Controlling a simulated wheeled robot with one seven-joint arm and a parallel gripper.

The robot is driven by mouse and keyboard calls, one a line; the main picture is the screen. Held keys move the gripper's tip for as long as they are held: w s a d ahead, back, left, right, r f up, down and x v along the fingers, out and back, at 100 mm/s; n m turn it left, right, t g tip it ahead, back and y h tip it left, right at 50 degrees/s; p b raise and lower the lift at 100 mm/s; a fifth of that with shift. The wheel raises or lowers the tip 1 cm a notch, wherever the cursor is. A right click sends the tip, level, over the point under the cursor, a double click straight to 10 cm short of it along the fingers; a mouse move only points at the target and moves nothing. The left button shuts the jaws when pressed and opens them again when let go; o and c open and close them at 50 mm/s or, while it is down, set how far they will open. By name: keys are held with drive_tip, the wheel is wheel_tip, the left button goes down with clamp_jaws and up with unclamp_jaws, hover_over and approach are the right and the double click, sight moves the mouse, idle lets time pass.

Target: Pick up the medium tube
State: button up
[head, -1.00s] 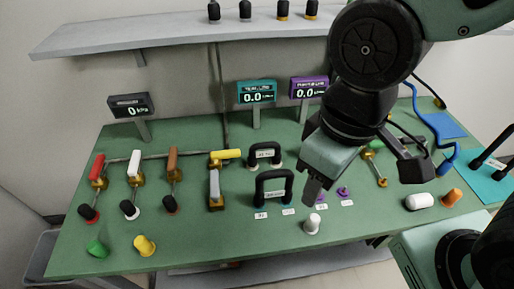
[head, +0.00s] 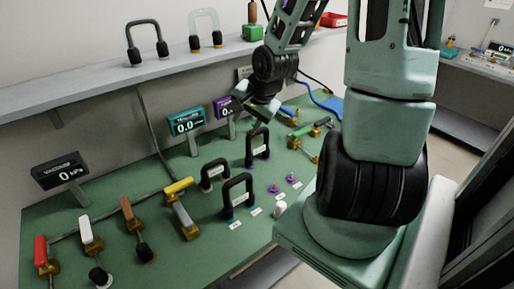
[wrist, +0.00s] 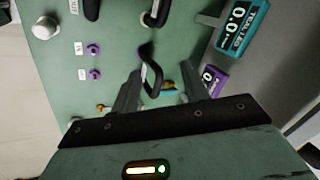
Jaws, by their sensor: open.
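Three black U-shaped tubes with white labels stand on the green table in the head view: one at the back left (head: 213,173), one in front (head: 238,196), and one farther right (head: 257,146). The labels are too small to read, so I cannot tell for sure which is medium. My gripper (head: 256,112) is open, above the right-hand tube. In the wrist view, that tube (wrist: 149,72) shows between and beyond the open fingers (wrist: 158,88). I see no contact with it. The other two tubes are partly cut off at the top of the wrist view.
Teal (head: 186,123) and purple (head: 223,107) displays stand behind the tubes. A shelf (head: 110,85) overhangs the back, holding two larger U-shaped tubes. Purple ports (head: 292,178) and a white knob (head: 280,208) lie in front.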

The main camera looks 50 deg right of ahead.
sight(255, 135)
drive_tip(key=s+d+m+t+h, duration=0.1)
drive_tip(key=s+d+m, duration=0.1)
drive_tip(key=d+m, duration=0.5)
drive_tip(key=shift+n, duration=0.7)
drive_tip(key=shift+d+b+x, duration=0.4)
drive_tip(key=shift+x, duration=2.55)
drive_tip(key=shift+d+b+x, duration=0.35)
drive_tip(key=shift+d+x, duration=0.05)
drive_tip(key=shift+x, duration=2.55)
drive_tip(key=shift+d+b+x, duration=0.4)
drive_tip(key=shift+x, duration=2.55)
drive_tip(key=shift+s+r, duration=0.1)
clamp_jaws()
